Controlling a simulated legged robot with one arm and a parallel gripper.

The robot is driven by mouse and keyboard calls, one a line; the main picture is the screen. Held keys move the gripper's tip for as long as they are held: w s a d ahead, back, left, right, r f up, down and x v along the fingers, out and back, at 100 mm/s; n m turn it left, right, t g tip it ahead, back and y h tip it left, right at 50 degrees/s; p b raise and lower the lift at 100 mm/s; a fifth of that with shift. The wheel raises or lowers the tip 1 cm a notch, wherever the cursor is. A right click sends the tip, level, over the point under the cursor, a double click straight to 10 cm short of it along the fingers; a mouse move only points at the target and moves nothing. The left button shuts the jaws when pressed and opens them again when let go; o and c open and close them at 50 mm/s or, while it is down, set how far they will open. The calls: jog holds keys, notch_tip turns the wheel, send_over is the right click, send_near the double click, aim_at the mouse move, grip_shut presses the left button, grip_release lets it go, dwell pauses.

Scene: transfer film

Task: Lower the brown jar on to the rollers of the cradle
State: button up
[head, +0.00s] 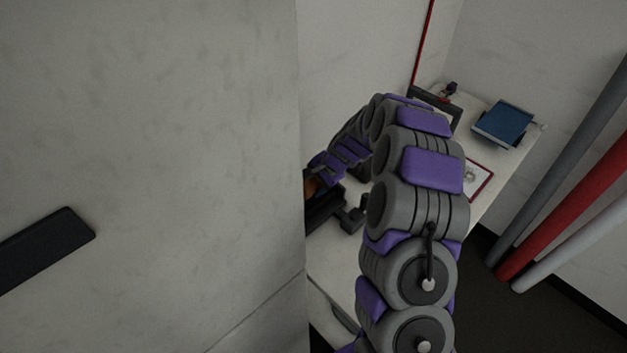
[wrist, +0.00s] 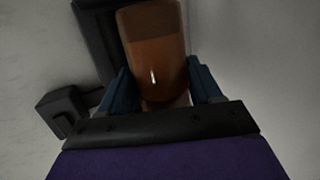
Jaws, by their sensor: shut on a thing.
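In the wrist view the brown jar (wrist: 155,55) stands between the two blue fingers of my gripper (wrist: 160,90), which is shut on it. Behind and left of the jar is a dark cradle (wrist: 92,30) with a small block-like part (wrist: 62,108) at its left. I cannot tell whether the jar touches the rollers, which are hidden. In the head view only a sliver of the jar (head: 310,187) shows beside the pale wall edge, with the dark cradle (head: 323,208) just below it. My arm covers much of the bench there.
The pale wall (head: 150,150) at left hides part of the bench (head: 335,255). Farther back on the bench are a blue book-like thing (head: 503,123), a dark frame (head: 436,105) and a red-edged sheet (head: 478,178). Grey, red and white pipes (head: 565,205) stand at right.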

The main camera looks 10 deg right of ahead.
jog(key=shift+f+b, duration=0.7)
jog(key=shift+f, duration=1.05)
jog(key=shift+s+f, duration=0.2)
jog(key=shift+f, duration=0.15)
jog(key=shift+s, duration=0.1)
jog(key=o, duration=1.3)
jog(key=shift+s+f, duration=0.15)
jog(key=shift+c, duration=0.2)
jog(key=shift+o, duration=0.4)
jog(key=w+p+v, duration=0.1)
jog(key=v, duration=1.5)
jog(key=shift+r, duration=0.3)
jog(key=shift+s+d+r, duration=0.15)
jog(key=shift+s+r, duration=0.3)
jog(key=shift+r, duration=0.35)
